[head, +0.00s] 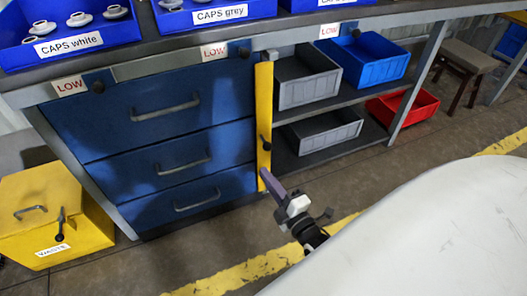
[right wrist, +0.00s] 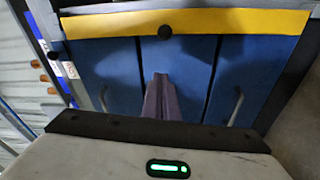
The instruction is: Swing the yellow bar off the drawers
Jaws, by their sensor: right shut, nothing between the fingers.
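The yellow bar (head: 264,100) stands upright along the right edge of the blue drawer unit (head: 150,125). A black knob (head: 265,143) sits on its lower half. In the right wrist view the bar (right wrist: 230,22) runs across the top, with its knob (right wrist: 165,32) near the middle and the drawer fronts (right wrist: 110,62) below it. My right gripper (head: 266,176) is shut and empty, its purple-grey fingers near the bar's lower end in the head view. In the right wrist view its fingertips (right wrist: 160,78) show apart from the bar, over the drawer fronts. Contact cannot be told. My left gripper is not in view.
Right of the bar are open shelves with grey bins (head: 305,80), a blue bin (head: 370,60) and a red bin (head: 405,105). A yellow waste box (head: 85,225) stands at left. Blue trays (head: 210,14) of caps sit on the worktop. The floor before the drawers is clear.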

